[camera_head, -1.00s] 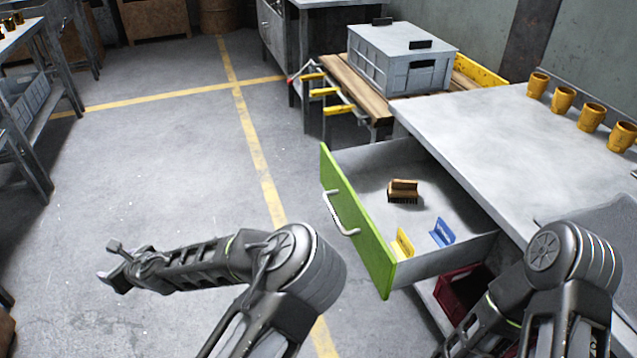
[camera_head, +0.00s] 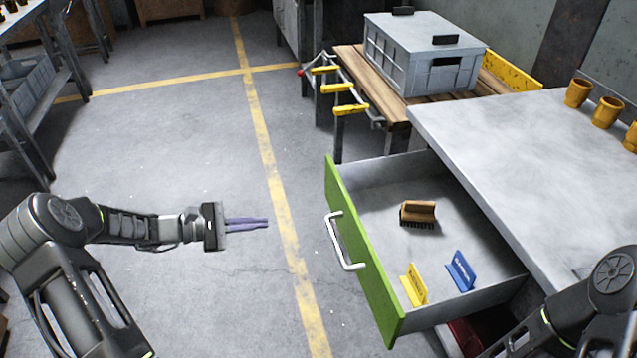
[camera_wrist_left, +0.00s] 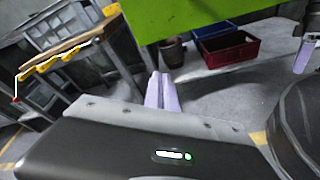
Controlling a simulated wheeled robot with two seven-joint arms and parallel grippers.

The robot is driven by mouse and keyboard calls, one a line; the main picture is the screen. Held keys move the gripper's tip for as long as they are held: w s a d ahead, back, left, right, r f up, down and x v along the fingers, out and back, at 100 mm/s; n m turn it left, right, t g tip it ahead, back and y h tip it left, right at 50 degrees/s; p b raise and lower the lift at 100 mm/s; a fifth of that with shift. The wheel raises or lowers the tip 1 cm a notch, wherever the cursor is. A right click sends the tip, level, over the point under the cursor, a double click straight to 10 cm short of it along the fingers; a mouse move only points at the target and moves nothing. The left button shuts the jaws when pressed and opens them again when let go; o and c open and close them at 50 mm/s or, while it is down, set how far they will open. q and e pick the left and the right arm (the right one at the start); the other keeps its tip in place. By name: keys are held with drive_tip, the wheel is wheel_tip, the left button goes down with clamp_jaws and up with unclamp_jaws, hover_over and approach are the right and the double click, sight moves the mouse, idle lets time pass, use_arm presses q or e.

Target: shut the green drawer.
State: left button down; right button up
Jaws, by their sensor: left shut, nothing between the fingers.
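The green drawer (camera_head: 352,235) stands pulled out from the grey workbench, with a white handle (camera_head: 343,241) on its green front. Inside lie a wooden brush (camera_head: 418,214), a yellow sign (camera_head: 413,286) and a blue sign (camera_head: 461,270). My left gripper (camera_head: 266,223) is shut and empty, left of the drawer front and apart from it, its fingers pointing toward it. In the left wrist view the shut fingers (camera_wrist_left: 160,92) show below the green front (camera_wrist_left: 190,18). In the head view part of my right arm shows at the lower right; its gripper is not seen there.
The workbench top (camera_head: 530,150) carries several orange cups (camera_head: 606,112). Behind the drawer, a grey crate (camera_head: 425,55) sits on a wooden-topped table (camera_head: 352,58) with yellow-handled bars at its side. A red bin (camera_wrist_left: 228,48) stands under the bench. The floor left of the drawer is clear.

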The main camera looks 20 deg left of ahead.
use_arm(q)
wheel_tip(320, 180, up, 6)
drive_tip(key=d+n+h, duration=0.1)
drive_tip(key=n+h, duration=0.2)
drive_tip(key=n, duration=0.2)
drive_tip(key=shift+w+d+n+t, duration=0.2)
drive_tip(key=shift+d+n+t, duration=0.1)
drive_tip(key=shift+d, duration=0.05)
use_arm(e)
drive_tip(key=shift+w, duration=0.2)
use_arm(q)
drive_tip(key=b, duration=0.1)
approach(332, 193)
drive_tip(key=x, duration=0.6)
drive_tip(key=shift+w+d, duration=0.15)
drive_tip(key=shift+d, duration=0.25)
use_arm(e)
drive_tip(key=shift+f, duration=0.65)
